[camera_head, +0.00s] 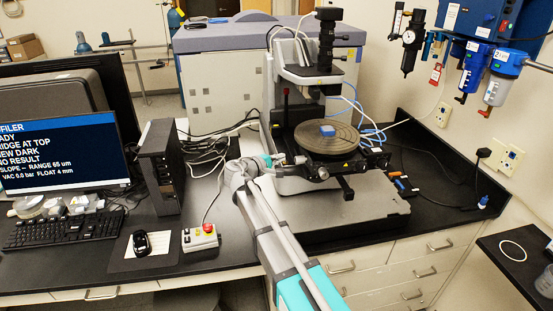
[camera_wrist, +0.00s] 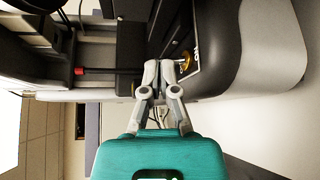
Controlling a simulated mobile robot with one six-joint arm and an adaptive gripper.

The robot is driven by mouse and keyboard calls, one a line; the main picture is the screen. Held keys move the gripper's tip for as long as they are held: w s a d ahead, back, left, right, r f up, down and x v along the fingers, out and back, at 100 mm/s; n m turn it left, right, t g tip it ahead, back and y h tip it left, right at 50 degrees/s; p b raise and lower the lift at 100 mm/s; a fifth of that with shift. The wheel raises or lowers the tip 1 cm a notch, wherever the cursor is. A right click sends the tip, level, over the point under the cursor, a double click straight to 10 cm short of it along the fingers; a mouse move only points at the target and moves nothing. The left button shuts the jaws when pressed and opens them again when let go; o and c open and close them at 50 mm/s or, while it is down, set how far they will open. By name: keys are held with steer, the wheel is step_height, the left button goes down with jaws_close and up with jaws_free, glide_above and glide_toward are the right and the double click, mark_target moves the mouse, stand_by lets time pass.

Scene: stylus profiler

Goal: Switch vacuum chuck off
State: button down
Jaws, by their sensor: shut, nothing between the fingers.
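The round grey vacuum chuck (camera_head: 348,147) sits on the profiler's stage in the head view, with a small blue block (camera_head: 327,131) on it. My gripper (camera_head: 284,160) is at the front left of the stage, below the chuck, partly hidden by my own arm. In the wrist view my gripper (camera_wrist: 164,68) has its fingers together, empty. A small brass-coloured part (camera_wrist: 187,60) on a light plate is just right of the fingertips. I cannot tell whether they touch it, or whether it is the vacuum switch.
The profiler's grey base (camera_head: 350,210) lies under the stage. A control box with a red button (camera_head: 200,238) stands on the bench to the left. A red knob (camera_wrist: 80,71) on a dark rod shows in the wrist view. Blue tubes (camera_head: 372,130) run behind the chuck.

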steer(key=r+p+v, duration=0.1)
steer(key=p+v, duration=0.2)
steer(key=v, duration=1.1)
